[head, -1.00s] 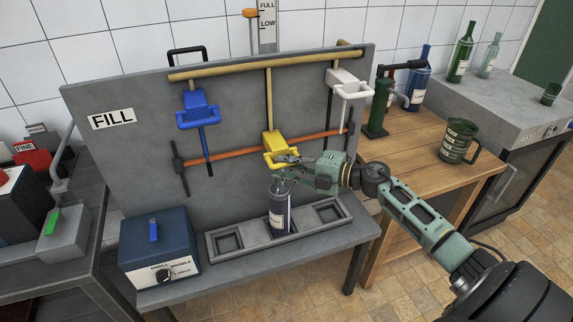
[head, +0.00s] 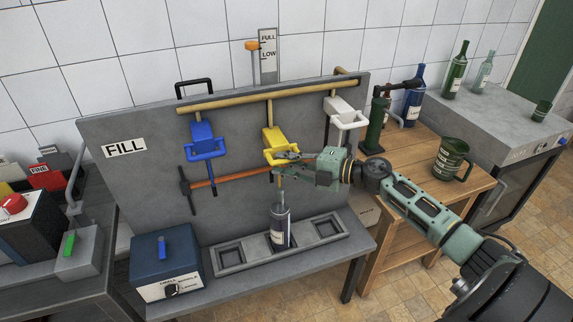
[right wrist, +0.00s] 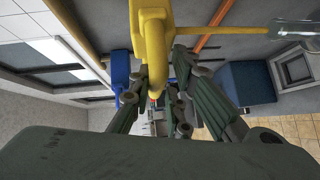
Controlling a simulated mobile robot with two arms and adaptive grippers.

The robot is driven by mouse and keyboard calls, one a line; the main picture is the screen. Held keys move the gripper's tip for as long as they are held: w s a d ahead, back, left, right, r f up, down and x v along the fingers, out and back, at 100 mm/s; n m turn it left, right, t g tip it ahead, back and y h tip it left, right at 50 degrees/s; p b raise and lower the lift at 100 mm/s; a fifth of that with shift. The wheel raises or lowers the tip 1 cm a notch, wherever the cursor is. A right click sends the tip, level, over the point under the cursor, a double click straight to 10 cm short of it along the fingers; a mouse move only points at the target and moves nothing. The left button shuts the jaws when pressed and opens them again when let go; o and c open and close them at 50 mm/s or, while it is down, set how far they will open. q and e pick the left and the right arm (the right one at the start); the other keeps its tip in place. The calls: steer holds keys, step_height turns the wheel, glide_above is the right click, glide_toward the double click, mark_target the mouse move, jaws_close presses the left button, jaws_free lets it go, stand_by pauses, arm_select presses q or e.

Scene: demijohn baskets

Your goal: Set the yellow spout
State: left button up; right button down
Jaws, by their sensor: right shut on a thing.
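The yellow spout (head: 274,139) hangs on the grey board from the tan rail, between the blue spout (head: 203,135) and the white spout (head: 340,107). My right gripper (head: 279,160) comes in from the right and is shut on the yellow spout's front loop. In the right wrist view the yellow spout (right wrist: 152,38) runs down between the fingers. The gripper partly hides the spout's lower end. My left gripper is out of view.
An orange bar (head: 225,179) crosses the board behind the spouts. The tray (head: 232,257) has free slots on both sides of the bottle. A blue box (head: 167,262) with a knob stands at left. A green jug (head: 452,158) is on the wooden table at right.

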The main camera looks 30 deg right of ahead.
step_height(320, 180, up, 8)
steer(key=p, duration=0.4)
steer(key=shift+d+f, duration=0.1)
steer(key=shift+f, duration=0.1)
steer(key=shift+w+d+r+p, duration=0.1)
steer(key=shift+w+r+p, duration=0.05)
steer(key=shift+r+p, duration=0.2)
steer(key=c, duration=1.8)
jaws_free()
steer(key=shift+o, duration=0.2)
steer(key=shift+f, duration=0.15)
steer(key=shift+s, duration=0.2)
